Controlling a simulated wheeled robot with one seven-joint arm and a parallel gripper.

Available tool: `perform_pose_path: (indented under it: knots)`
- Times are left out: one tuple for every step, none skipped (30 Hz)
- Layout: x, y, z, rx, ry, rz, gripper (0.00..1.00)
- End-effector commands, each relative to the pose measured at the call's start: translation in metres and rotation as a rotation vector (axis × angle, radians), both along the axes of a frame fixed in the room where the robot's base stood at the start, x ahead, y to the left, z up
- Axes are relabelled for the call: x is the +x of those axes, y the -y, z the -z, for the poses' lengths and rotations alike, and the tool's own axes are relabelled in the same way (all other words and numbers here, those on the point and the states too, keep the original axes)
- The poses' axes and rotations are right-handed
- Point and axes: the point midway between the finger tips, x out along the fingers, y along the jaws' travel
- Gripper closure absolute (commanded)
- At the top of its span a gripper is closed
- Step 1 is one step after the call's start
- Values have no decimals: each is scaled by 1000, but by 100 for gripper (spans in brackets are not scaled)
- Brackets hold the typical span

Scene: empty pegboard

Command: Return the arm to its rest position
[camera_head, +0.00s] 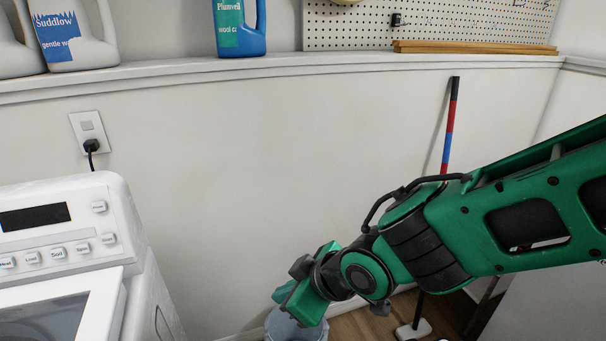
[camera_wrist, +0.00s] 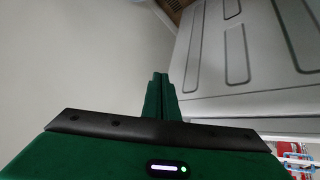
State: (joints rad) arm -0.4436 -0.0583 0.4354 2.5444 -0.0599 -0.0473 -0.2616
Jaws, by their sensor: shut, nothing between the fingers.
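My green arm reaches in from the right of the head view and bends down toward the lower middle. My gripper (camera_head: 287,302) is at its end, over a grey-blue bin (camera_head: 296,328) near the floor, which it partly hides. In the wrist view my gripper (camera_wrist: 160,78) shows its two green fingers pressed together with nothing between them. No task object is held.
A white washer (camera_head: 62,250) stands at lower left, beside a wall outlet with a plug (camera_head: 91,144). A shelf ledge (camera_head: 200,72) holds jugs, including a blue one (camera_head: 240,30). A pegboard (camera_head: 440,25) is above. A striped pole (camera_head: 450,125) leans behind my arm.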

Motion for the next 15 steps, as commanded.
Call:
perform_pose_path:
  knots:
    - [19,29,-2,-28,-10,80,100]
    - [29,46,-2,-46,-21,127,100]
    - [40,70,-3,-69,-36,189,100]
    - [47,88,-3,-85,-49,237,100]
    - [53,107,-4,-100,-63,285,100]
    - [60,132,-5,-121,-84,352,100]
    - [64,152,-6,-134,-100,404,100]
    - [66,171,-7,-147,-116,455,100]
    - [68,197,-9,-161,-142,525,100]
    - [69,217,-10,-170,-161,579,100]
    - [68,237,-11,-181,-183,634,100]
    - [65,263,-13,-191,-214,708,100]
    - [61,282,-15,-197,-238,764,100]
    - [56,301,-17,-200,-263,821,100]
    - [48,326,-19,-205,-300,900,100]
